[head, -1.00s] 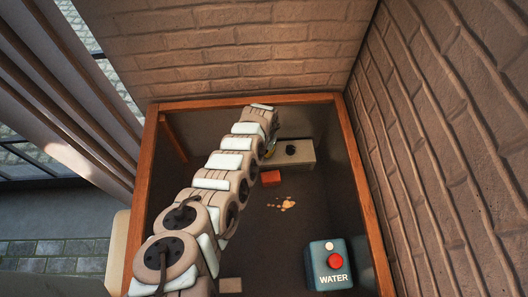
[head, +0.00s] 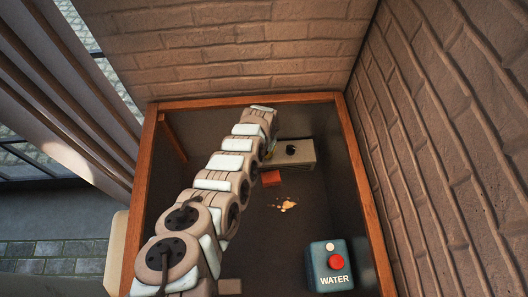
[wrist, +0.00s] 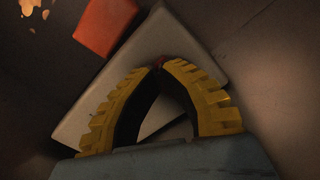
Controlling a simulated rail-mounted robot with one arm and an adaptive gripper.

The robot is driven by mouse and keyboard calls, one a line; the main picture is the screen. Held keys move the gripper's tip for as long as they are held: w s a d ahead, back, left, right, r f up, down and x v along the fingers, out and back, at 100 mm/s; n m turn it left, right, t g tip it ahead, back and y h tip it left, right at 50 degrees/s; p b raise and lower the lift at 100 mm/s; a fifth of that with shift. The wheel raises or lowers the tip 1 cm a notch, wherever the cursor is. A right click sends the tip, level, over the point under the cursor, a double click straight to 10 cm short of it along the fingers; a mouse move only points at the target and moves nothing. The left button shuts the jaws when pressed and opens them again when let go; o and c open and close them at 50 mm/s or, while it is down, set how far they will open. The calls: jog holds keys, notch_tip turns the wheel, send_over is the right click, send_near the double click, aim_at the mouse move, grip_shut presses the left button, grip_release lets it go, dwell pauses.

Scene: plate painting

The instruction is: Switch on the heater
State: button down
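A pale box (head: 305,158) with a round black knob (head: 291,149) on top stands at the back of the recessed bay. It is the likeliest heater, but no label on it is readable. My gripper (wrist: 160,63) has two yellow ribbed fingers with dark inner faces. Their tips meet above the pale box (wrist: 197,42) in the wrist view, with a small reddish spot at the tips. I see nothing clearly held. The knob cannot be made out in the wrist view. In the head view the gripper is mostly hidden behind my arm, just left of the pale box.
An orange-red block (head: 271,177) lies in front of the pale box and shows in the wrist view (wrist: 105,25). Pale orange spots (head: 287,205) mark the dark floor. A blue WATER box (head: 329,268) with a red button stands at the front right. Wooden frame (head: 362,190) edges the bay.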

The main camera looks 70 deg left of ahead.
jog(key=shift+f, duration=0.2)
dwell(0.3)
notch_tip(320, 180, up, 7)
jog(key=p, duration=0.7)
dwell(0.4)
dwell(0.5)
